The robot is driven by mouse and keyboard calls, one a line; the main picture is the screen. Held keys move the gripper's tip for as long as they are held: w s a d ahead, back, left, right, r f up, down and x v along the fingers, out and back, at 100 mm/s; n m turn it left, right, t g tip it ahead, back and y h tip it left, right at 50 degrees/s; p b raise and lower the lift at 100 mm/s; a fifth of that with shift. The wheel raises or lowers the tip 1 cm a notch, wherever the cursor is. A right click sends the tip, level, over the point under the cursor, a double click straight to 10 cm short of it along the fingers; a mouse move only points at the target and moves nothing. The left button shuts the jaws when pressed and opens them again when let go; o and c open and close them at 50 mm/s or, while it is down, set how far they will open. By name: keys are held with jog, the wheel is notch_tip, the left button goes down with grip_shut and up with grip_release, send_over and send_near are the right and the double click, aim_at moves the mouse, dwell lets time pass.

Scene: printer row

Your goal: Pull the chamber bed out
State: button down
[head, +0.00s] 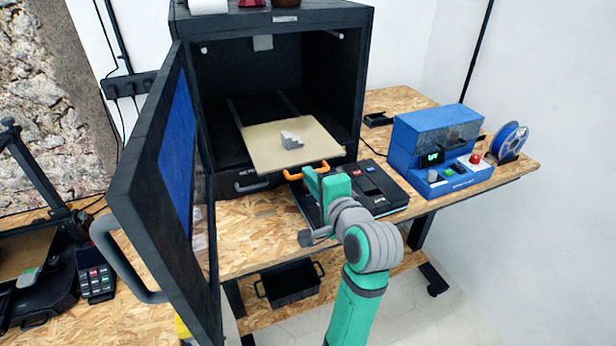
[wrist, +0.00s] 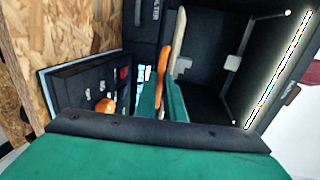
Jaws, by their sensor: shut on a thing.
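The chamber bed (head: 265,153) is a tan plate inside the open black printer chamber (head: 275,80), with a small grey stepped part (head: 291,139) on it. An orange handle (head: 308,170) is at its front edge. My green gripper (head: 312,178) is shut on the orange handle. In the wrist view the handle (wrist: 163,75) stands between the green fingers, and the bed (wrist: 177,40) shows edge-on beside it. The fingertips are partly hidden in the head view. The chamber door (head: 165,170) stands wide open on the left.
A black control box (head: 372,190) lies right of my gripper on the wooden table (head: 250,235). A blue machine (head: 440,145) and a blue spool (head: 510,138) stand farther right. A black bin (head: 290,285) is on the lower shelf. The open door's handle (head: 120,260) sticks out at left.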

jog(key=shift+s+f, duration=0.1)
jog(key=c, duration=2.1)
grip_release()
jog(key=v, duration=1)
jog(key=shift+s, duration=0.3)
